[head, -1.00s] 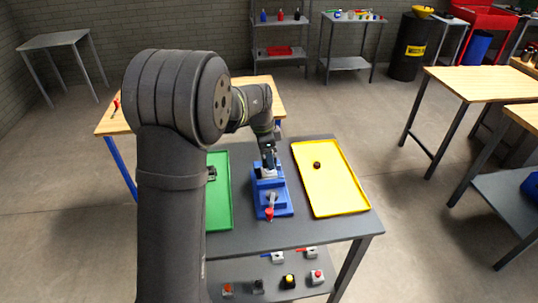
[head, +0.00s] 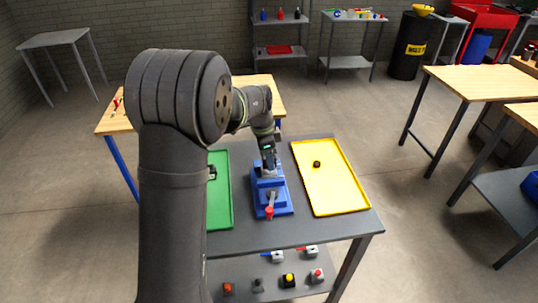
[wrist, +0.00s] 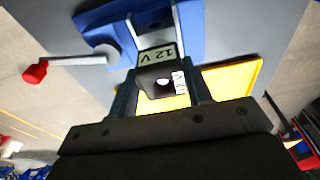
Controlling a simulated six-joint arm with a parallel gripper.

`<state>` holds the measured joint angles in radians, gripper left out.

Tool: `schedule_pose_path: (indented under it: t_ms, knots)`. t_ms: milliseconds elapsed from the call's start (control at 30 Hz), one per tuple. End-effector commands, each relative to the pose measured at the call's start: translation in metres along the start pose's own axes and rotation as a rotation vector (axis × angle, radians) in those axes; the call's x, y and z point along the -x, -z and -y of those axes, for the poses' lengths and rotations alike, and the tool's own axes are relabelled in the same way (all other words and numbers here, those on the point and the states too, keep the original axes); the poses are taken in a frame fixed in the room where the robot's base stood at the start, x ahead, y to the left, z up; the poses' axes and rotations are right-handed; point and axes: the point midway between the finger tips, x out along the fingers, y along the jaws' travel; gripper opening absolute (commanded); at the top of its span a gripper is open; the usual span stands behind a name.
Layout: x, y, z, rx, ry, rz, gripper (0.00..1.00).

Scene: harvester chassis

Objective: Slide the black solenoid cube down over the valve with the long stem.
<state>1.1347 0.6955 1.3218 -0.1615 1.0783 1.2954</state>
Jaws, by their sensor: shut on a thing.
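The black solenoid cube (wrist: 152,76) has white labels, one reading 12 V, and a round hole in the face toward the wrist camera. My gripper (wrist: 162,85) is shut on it, with a finger on either side. In the head view my gripper (head: 268,168) points down over the blue vise (head: 280,208), which also shows in the wrist view (wrist: 190,25). The vise has grey jaws and a red-tipped handle (head: 270,211). I cannot make out the long-stem valve. Whether the cube touches anything below it is hidden.
A green tray (head: 219,210) with a dark part (head: 212,172) lies left of the vise. A yellow tray (head: 335,190) with a small dark part (head: 317,164) lies right. Several valves and buttons sit on the lower shelf (head: 240,270). Grey tabletop (head: 290,233) is clear in front.

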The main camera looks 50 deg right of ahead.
Motion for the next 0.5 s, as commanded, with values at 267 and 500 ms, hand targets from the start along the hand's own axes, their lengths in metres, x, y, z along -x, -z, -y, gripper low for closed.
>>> schedule_pose_path:
  t_ms: [267, 500]
  knots:
    - [-0.008, -0.001, 0.0, 0.0, 0.001, 0.0, 0.18]
    - [-0.016, -0.003, 0.0, 0.0, 0.0, 0.0, 0.18]
